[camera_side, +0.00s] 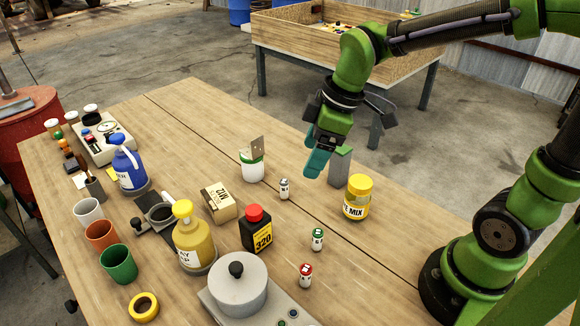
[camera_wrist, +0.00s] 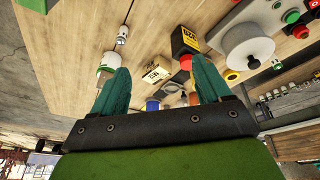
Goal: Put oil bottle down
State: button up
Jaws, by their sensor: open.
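A black bottle with a red cap and a yellow label reading 320 (camera_side: 257,232), which I take to be the oil bottle, stands upright on the wooden table (camera_side: 345,265). It also shows in the wrist view (camera_wrist: 184,40), near the tip of the right-hand finger in the picture but apart from it in depth. My gripper (camera_side: 315,163) is raised above the table, up and to the right of the bottle in the side view. The two teal fingers are wide apart in the wrist view (camera_wrist: 160,63), with nothing held between them.
A white tub with a green band (camera_side: 252,168), a small white bottle (camera_side: 284,189) and a yellow-lidded jar (camera_side: 357,199) stand around my gripper. A box (camera_side: 219,201), a yellow pump bottle (camera_side: 193,243) and a lidded round pot (camera_side: 238,288) crowd the black bottle. Bare wood lies at the front right.

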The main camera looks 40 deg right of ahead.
jog(key=s+d+r+m+t, duration=0.4)
jog(key=s+m, duration=0.4)
jog(key=m, duration=0.4)
jog(key=shift+s+d+r+m, duration=0.15)
jog(key=shift+s+d+m, duration=0.2)
jog(key=shift+d, duration=0.45)
